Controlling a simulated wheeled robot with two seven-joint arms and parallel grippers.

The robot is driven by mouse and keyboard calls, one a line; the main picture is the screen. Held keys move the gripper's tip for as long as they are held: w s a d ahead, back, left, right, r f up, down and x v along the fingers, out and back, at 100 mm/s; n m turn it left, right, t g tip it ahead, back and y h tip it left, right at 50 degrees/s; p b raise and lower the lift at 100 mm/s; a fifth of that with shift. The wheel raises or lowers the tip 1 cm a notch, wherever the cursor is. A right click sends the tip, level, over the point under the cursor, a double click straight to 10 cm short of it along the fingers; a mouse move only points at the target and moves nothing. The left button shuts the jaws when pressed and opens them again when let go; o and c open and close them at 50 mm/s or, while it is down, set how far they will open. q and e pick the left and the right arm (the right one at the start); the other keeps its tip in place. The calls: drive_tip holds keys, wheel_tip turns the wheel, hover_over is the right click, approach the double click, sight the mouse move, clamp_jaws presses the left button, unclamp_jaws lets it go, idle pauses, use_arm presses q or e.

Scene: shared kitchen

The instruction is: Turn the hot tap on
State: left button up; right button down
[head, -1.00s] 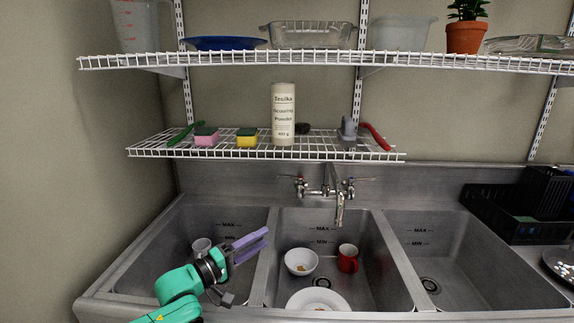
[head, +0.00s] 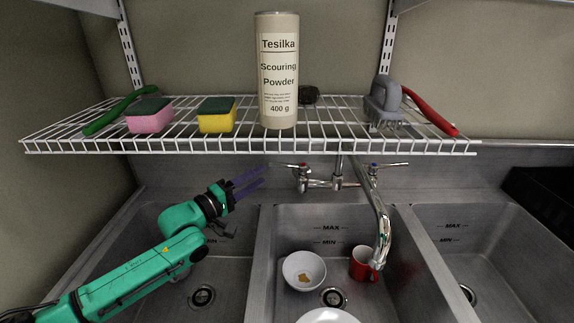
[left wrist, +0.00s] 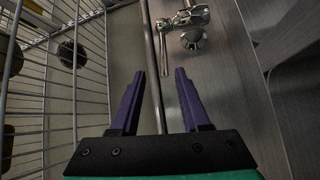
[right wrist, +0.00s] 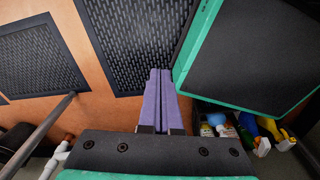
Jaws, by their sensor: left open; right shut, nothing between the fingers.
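The chrome wall tap (head: 336,184) has a long spout (head: 378,215) over the middle basin. Its hot lever (head: 290,165), with a red mark, is on the left and points left; the cold lever (head: 388,165), with a blue mark, is on the right. My left gripper (head: 262,180) is open, just left of and slightly below the hot lever's tip. In the left wrist view the lever (left wrist: 163,48) reaches back toward the gap between my open fingers (left wrist: 160,73); contact is not clear. My right gripper (right wrist: 160,71) is shut and empty, pointing down at the floor.
A wire shelf (head: 200,145) hangs above, bearing sponges, a scouring powder tube (head: 278,75) and brushes. A white bowl (head: 304,270) and red mug (head: 362,263) are in the middle basin. Dark floor mats (right wrist: 130,40) and several bottles (right wrist: 245,130) lie below my right gripper.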

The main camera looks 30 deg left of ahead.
use_arm(q)
drive_tip(key=f+b+x, duration=0.1)
drive_tip(key=b+x, duration=0.2)
drive_tip(key=x, duration=0.9)
drive_tip(key=shift+a+r, duration=0.2)
use_arm(e)
drive_tip(key=f, duration=0.1)
drive_tip(key=w+f, duration=0.1)
drive_tip(key=f, duration=0.1)
drive_tip(key=a+f, duration=0.1)
drive_tip(key=shift+w+f, duration=0.15)
drive_tip(key=shift+f, duration=0.1)
use_arm(q)
drive_tip(key=shift+w, duration=0.1)
drive_tip(key=shift+c, duration=0.3)
use_arm(e)
drive_tip(key=shift+d, duration=0.1)
use_arm(q)
clamp_jaws()
use_arm(e)
drive_tip(key=shift+d, duration=0.2)
drive_tip(key=shift+a, duration=0.1)
